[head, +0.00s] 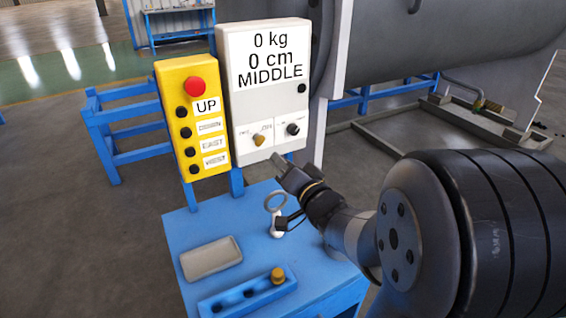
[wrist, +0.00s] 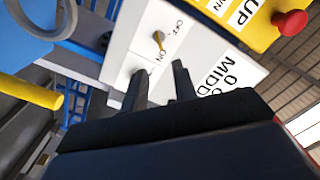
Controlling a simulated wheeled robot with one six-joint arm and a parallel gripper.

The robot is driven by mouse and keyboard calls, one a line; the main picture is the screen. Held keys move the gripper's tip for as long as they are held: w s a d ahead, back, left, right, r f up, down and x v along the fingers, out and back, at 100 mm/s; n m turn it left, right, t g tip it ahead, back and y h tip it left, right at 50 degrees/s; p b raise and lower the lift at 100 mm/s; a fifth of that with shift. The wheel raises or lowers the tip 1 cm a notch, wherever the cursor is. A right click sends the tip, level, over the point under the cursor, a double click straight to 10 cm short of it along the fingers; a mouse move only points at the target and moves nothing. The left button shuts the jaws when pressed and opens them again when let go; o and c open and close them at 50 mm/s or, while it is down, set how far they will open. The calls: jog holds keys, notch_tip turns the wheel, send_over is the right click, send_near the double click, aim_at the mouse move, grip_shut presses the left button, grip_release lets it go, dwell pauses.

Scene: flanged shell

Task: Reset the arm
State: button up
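My arm reaches in from the right in the head view, with my gripper (head: 284,168) in front of the lower edge of the white panel. In the wrist view my gripper (wrist: 160,84) shows two dark fingers with a gap between them, and no object shows in the gap. The fingers point toward the white panel (head: 264,75), which also fills the middle of the wrist view (wrist: 181,48). A brass switch (head: 259,140) sits on the panel; in the wrist view the brass switch (wrist: 158,40) is beside OFF and ON labels. Whether the fingers touch the panel, I cannot tell.
A yellow button box (head: 172,95) with a red knob (head: 195,87) stands left of the panel. Below, a blue table (head: 190,222) carries a ring on a white stand (head: 276,203), a grey tray (head: 211,270) and a blue block (head: 238,303). A large grey shell (head: 430,45) lies behind.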

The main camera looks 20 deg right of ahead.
aim_at(263, 142)
jog(key=w, duration=0.3)
jog(key=w+a+p, duration=0.1)
jog(key=w, duration=0.3)
jog(key=w+a, duration=0.1)
jog(key=w, duration=0.2)
jog(key=shift+w, duration=0.35)
jog(key=shift+s, duration=0.15)
